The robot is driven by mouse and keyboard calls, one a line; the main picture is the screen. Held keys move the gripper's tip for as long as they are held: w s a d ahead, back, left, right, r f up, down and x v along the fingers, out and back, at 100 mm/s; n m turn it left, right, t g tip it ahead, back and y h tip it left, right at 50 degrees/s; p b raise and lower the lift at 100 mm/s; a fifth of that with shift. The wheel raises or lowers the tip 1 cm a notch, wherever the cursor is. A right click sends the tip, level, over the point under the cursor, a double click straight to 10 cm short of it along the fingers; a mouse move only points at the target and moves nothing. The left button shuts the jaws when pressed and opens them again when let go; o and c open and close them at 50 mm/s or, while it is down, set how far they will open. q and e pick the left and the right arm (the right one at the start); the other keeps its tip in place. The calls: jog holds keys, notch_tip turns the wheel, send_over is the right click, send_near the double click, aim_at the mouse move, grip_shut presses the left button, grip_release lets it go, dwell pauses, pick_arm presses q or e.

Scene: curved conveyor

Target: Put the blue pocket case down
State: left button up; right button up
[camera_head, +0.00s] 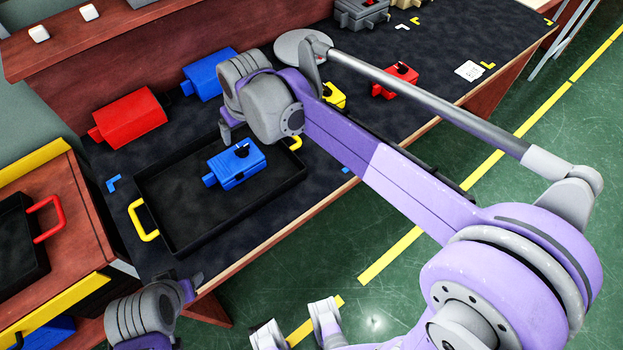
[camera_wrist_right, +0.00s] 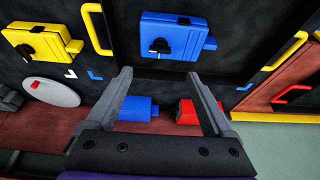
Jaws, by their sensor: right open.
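The blue pocket case (camera_head: 236,166), with a black knob on top, lies in the black tray (camera_head: 172,222), towards its right side. In the right wrist view the case (camera_wrist_right: 172,38) is beyond my fingertips, with no finger touching it. My right gripper (camera_wrist_right: 159,76) is open and empty. In the head view the right gripper (camera_head: 228,132) is over the back edge of the tray, behind the case. My left gripper (camera_head: 194,281) is low at the front table edge, and its jaws are not clear.
A red block (camera_head: 128,118) and a blue block (camera_head: 210,76) lie behind the tray. A yellow case (camera_wrist_right: 40,42) and a red case (camera_head: 394,82) lie to the right. The tray has yellow handles (camera_head: 143,221). A wooden cabinet (camera_head: 75,225) stands at left.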

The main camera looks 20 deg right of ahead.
jog(key=s+d+f+m, duration=0.1)
jog(key=s+d+f, duration=0.2)
jog(key=s+d, duration=0.2)
jog(key=s+d+f+m+h, duration=0.1)
jog(key=s+d+f, duration=0.3)
jog(key=s, duration=0.8)
jog(key=s+d+f+m, duration=0.1)
jog(key=s+d+f, duration=0.2)
jog(key=s+d, duration=0.2)
jog(key=s, duration=0.3)
jog(key=shift+s+d+f+t, duration=0.3)
jog(key=shift+f, duration=0.05)
